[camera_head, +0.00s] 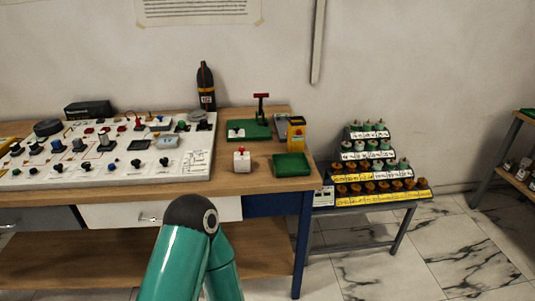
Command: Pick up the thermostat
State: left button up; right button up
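No object is clearly marked as the thermostat. A small white box with a red top (242,160) stands near the front of the wooden bench, left of a shallow green tray (291,172). I cannot tell which of these, if any, is the thermostat. A teal link of my own arm rises from the bottom centre, in front of the bench. Neither gripper is in view, so their fingers cannot be seen.
A white panel with knobs and dials (190,170) covers the bench's left part. A green base with a red-topped post (250,130) and a black bottle (206,90) stand at the back. A stepped rack (380,198) stands on a low table to the right.

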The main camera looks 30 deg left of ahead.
aim_at(242, 163)
jog(key=u, duration=0.15)
jog(key=i, duration=0.8)
jog(key=u, duration=0.6)
